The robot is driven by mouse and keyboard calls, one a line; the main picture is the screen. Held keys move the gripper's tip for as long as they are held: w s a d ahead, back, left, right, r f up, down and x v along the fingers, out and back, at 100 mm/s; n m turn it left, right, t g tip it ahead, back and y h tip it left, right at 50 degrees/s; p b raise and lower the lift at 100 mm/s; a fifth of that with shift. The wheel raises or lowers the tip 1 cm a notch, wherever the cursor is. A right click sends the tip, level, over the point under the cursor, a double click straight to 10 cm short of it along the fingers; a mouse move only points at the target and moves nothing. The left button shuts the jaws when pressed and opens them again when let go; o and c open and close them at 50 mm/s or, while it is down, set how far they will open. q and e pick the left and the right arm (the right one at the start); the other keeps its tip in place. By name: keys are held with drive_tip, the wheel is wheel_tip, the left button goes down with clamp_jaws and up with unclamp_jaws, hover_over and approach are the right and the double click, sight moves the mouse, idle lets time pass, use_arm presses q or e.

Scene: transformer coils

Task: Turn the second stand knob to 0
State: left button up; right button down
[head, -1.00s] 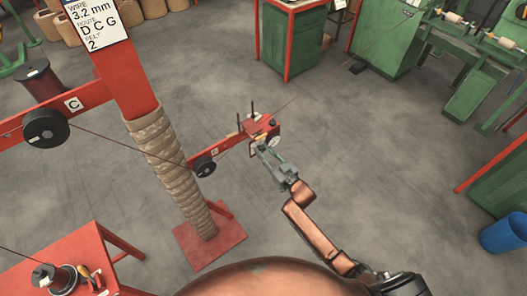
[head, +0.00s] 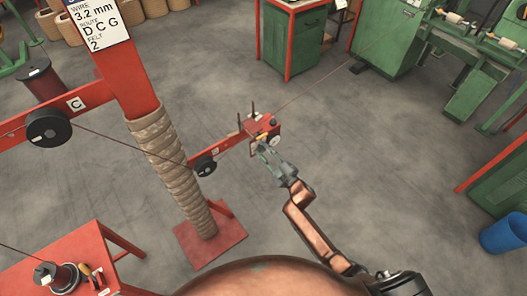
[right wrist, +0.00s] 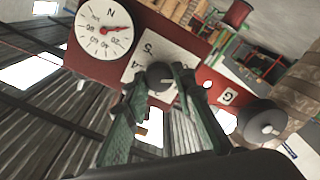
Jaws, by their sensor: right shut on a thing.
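The red stand head (head: 262,127) sits at the end of a red arm reaching right from the rope-wrapped post. My right gripper (head: 267,153) is at its near side. In the right wrist view the dark round stand knob (right wrist: 160,77) sits on a white dial plate (right wrist: 152,48) with a 5 and a 4 readable. My right gripper (right wrist: 165,82) is shut on this knob, one green finger on each side. A pale mark shows on the knob; which number it points at I cannot tell. A round white gauge (right wrist: 104,30) marked N has a red needle pointing right. My left gripper is out of view.
The rope-wrapped post (head: 170,170) and a black pulley (head: 205,166) stand left of the stand head. A taut wire runs past it towards the green machine (head: 385,40). A red table (head: 80,255) is at lower left, a blue bin (head: 503,235) at right.

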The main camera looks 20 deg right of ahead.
drive_tip(key=shift+a+f+n, duration=0.1)
drive_tip(key=shift+n, duration=0.6)
drive_tip(key=c, duration=1.9)
unclamp_jaws()
drive_tip(key=shift+c, duration=0.2)
drive_tip(key=v, duration=1.2)
